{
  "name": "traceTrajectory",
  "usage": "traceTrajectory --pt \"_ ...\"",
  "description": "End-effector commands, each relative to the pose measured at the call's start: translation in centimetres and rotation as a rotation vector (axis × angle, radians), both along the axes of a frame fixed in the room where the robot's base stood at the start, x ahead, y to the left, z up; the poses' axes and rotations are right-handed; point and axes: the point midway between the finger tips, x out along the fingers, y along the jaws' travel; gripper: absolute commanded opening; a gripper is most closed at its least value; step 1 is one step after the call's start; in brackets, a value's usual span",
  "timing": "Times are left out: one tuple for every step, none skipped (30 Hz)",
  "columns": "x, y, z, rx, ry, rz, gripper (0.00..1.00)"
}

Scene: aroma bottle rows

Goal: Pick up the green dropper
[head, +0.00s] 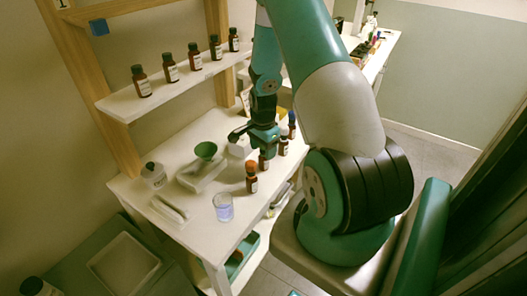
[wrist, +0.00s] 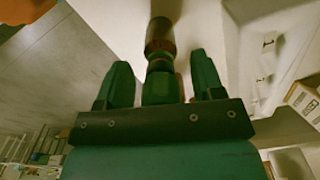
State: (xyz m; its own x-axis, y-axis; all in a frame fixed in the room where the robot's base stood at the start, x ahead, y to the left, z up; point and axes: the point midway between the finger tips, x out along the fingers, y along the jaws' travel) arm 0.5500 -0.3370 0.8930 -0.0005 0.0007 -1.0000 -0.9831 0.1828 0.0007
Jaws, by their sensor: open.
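My gripper (head: 262,138) is over the row of bottles near the white table's right edge. In the wrist view its two dark green fingers (wrist: 160,80) stand apart, open. A brown bottle (wrist: 158,35) with a dark collar lies in line with the gap between them. A green piece (wrist: 160,89) at its near end sits between the fingers, apparently the green dropper top; I cannot tell whether either finger touches it. In the head view the brown bottle (head: 264,161) shows below the gripper, its top hidden.
An orange-topped bottle (head: 251,178) stands close in front. Another brown bottle (head: 283,146) and a blue-topped bottle (head: 291,125) stand behind. A glass (head: 223,207) and a green funnel (head: 205,150) are on the table (head: 190,232). Several bottles line the shelf (head: 165,88).

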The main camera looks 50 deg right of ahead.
Motion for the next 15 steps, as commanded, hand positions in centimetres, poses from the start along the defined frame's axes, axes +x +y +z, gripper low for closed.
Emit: traceTrajectory --pt "0.02 -0.02 0.01 0.0 -0.001 0.0 0.62" --pt "0.02 -0.02 0.01 0.0 -0.001 0.0 0.62" --pt "0.02 -0.02 0.02 0.0 -0.001 0.0 0.62" --pt "0.02 -0.02 0.02 0.0 -0.001 0.0 0.55" --pt "0.02 -0.02 0.03 0.0 -0.001 0.0 0.48" --pt "0.02 -0.02 0.03 0.0 -0.001 0.0 0.39" --pt "0.02 -0.02 0.03 0.0 -0.001 0.0 0.32" --pt "0.02 -0.02 0.04 0.0 -0.001 0.0 0.25" --pt "0.02 -0.02 0.04 0.0 -0.001 0.0 0.26" --pt "0.02 -0.02 0.04 0.0 -0.001 0.0 0.26" --pt "0.02 -0.02 0.04 0.0 -0.001 0.0 0.26" --pt "0.02 -0.02 0.05 0.0 -0.001 0.0 0.26" --pt "0.02 -0.02 0.05 0.0 -0.001 0.0 0.26" --pt "0.02 -0.02 0.06 0.0 -0.001 0.0 0.26" --pt "0.02 -0.02 0.06 0.0 -0.001 0.0 0.26"
